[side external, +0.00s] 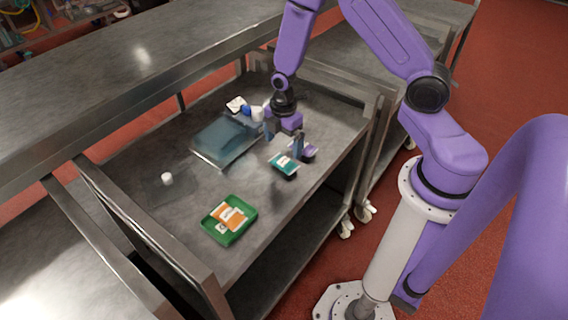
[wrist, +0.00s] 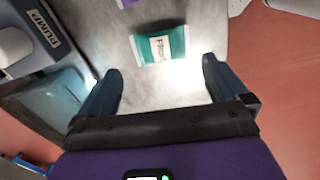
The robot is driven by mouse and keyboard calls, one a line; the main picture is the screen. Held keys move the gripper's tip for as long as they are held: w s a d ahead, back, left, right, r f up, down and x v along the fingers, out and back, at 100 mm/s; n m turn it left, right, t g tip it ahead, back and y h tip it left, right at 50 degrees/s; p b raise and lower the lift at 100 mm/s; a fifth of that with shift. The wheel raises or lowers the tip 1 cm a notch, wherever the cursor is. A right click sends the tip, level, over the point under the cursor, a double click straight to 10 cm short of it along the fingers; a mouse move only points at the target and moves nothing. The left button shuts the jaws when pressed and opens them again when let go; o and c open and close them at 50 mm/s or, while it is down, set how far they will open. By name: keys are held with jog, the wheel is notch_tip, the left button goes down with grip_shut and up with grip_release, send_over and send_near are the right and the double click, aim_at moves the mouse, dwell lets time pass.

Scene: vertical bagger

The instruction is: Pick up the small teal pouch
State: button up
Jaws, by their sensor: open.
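The small teal pouch (side external: 284,164) with a white label lies on the metal cart top, near its right edge. It also shows in the wrist view (wrist: 176,42), top centre, just beyond my fingertips. My gripper (side external: 284,147) is above the cart beside the pouch. In the wrist view, its two dark fingers (wrist: 160,66) are spread wide with nothing between them. The pouch appears apart from both fingers.
A purple item (side external: 308,152) lies beside the pouch. A translucent blue bin (side external: 226,140) is to the left, with small white and blue containers (side external: 247,110) behind it. A green tray (side external: 207,225) holds an orange pouch (side external: 229,218). A small white cylinder (side external: 167,179) stands at left.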

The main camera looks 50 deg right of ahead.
aim_at(284, 160)
jog(key=shift+s+f, duration=0.1)
jog(key=shift+f, duration=3.7)
jog(key=c, duration=0.8)
jog(key=shift+r, duration=0.15)
